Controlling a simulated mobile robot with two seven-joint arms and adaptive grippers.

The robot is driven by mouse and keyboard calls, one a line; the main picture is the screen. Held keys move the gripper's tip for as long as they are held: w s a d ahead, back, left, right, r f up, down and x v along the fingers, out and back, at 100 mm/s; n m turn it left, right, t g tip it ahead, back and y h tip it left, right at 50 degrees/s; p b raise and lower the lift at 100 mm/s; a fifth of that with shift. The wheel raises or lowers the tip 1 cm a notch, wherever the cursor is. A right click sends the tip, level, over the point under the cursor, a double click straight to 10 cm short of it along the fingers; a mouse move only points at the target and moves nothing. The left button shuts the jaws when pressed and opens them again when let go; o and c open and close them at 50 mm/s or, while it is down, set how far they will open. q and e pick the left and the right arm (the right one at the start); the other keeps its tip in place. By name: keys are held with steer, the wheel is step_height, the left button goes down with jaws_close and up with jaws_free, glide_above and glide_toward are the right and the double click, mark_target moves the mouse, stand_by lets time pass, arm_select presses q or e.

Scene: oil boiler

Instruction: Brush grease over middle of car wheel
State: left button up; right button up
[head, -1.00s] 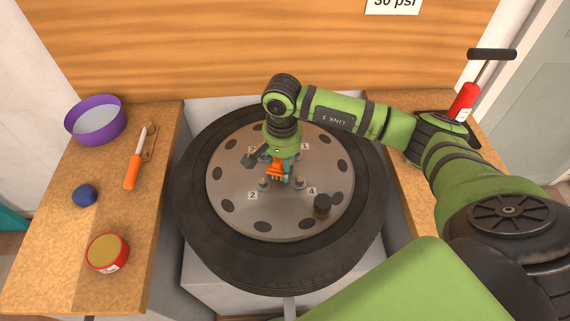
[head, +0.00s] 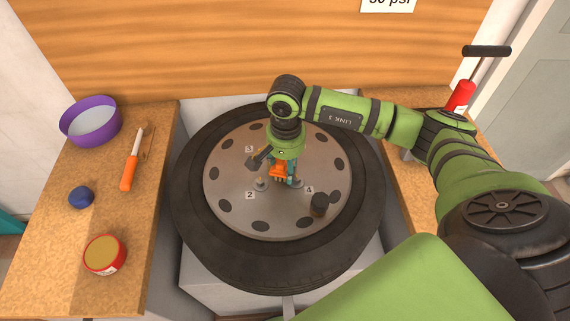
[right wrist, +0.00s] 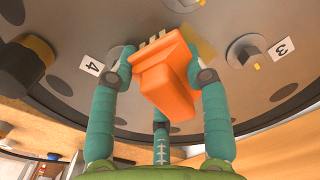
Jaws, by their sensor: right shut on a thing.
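The car wheel (head: 228,185) lies flat, its grey disc ringed by a black tyre (head: 205,240). My right gripper (head: 284,174) points down over the disc's middle, among the numbered studs. It is shut on an orange brush (right wrist: 165,75), which also shows in the head view (head: 279,172). In the right wrist view, pale bristles at the brush's far end are at or very near the disc; exact contact is unclear. A yellowish grease patch (right wrist: 203,48) shows on the disc beside them. A red tin (head: 105,253) with a tan top stands on the left bench. My left gripper is not in view.
The left bench (head: 60,235) also holds a purple bowl (head: 91,122), an orange-handled tool (head: 129,172) and a blue lump (head: 81,197). A black knob (head: 319,204) stands on the disc. A red pump (head: 461,96) stands at the right.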

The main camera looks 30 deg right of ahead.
steer(key=shift+f+b, duration=0.1)
steer(key=shift+b, duration=0.3)
stand_by(0.8)
steer(key=shift+s+d, duration=0.1)
steer(key=shift+s+d, duration=0.15)
steer(key=shift+d, duration=0.2)
steer(key=shift+a+b, duration=0.15)
steer(key=shift+b, duration=0.2)
steer(key=shift+w+a+b, duration=0.3)
steer(key=shift+w+a, duration=0.1)
steer(key=shift+a, duration=0.3)
steer(key=shift+s+d, duration=0.35)
steer(key=shift+d, duration=0.5)
steer(key=shift+w+a+b, duration=0.1)
steer(key=shift+a+b, duration=0.1)
steer(key=shift+b, duration=0.15)
